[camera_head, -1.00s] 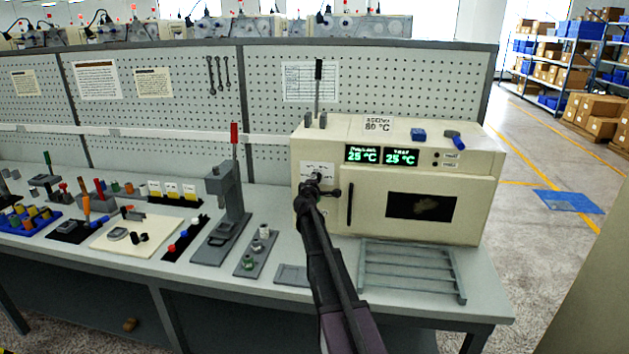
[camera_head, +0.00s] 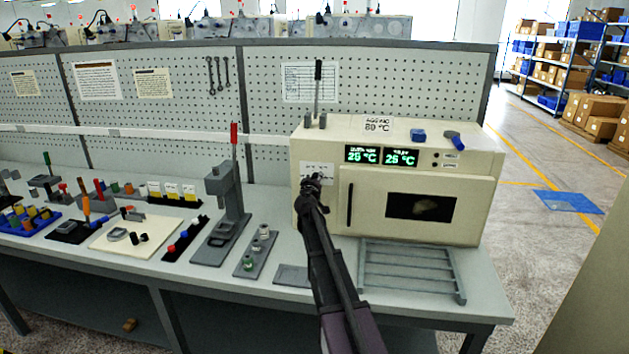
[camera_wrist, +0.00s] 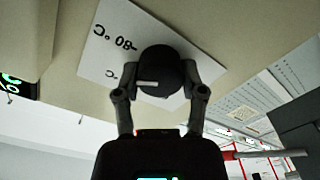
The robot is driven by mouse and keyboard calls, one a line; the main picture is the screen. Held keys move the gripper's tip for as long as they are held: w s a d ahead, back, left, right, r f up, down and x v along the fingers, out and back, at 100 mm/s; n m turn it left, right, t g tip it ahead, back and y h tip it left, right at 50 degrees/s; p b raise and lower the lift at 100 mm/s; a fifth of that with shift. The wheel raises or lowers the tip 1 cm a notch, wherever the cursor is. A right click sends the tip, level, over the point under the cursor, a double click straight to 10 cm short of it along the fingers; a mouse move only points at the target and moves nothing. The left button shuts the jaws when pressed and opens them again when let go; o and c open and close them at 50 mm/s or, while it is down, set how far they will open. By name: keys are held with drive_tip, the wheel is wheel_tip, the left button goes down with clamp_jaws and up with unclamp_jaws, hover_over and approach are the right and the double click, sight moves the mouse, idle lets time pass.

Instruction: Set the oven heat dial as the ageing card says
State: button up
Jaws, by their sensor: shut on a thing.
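The oven (camera_head: 410,165) is a cream box at the right end of the bench. Its heat dial (camera_wrist: 162,68) is a round black knob with a pale pointer mark, in front of a white scale plate (camera_wrist: 118,45) that appears upside down in the wrist view. My gripper (camera_head: 314,183) is at the left of the oven front, its two fingers shut on the dial from both sides. In the head view my gripper and arm hide the dial. Two green displays (camera_head: 363,154) read 25 °C.
The oven door (camera_head: 415,205) with its dark window and vertical handle (camera_head: 349,205) is right of my gripper. A wire rack (camera_head: 412,270) lies in front. A lever press (camera_head: 228,195) stands left. Blue pieces (camera_head: 418,134) lie on the oven top.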

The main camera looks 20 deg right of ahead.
drive_tip(key=m, duration=0.5)
drive_tip(key=shift+m, duration=0.4)
drive_tip(key=o, duration=1.2)
drive_tip(key=shift+c, duration=0.2)
drive_tip(key=shift+s, duration=0.1)
drive_tip(key=v, duration=1.2)
drive_tip(key=shift+f, duration=0.15)
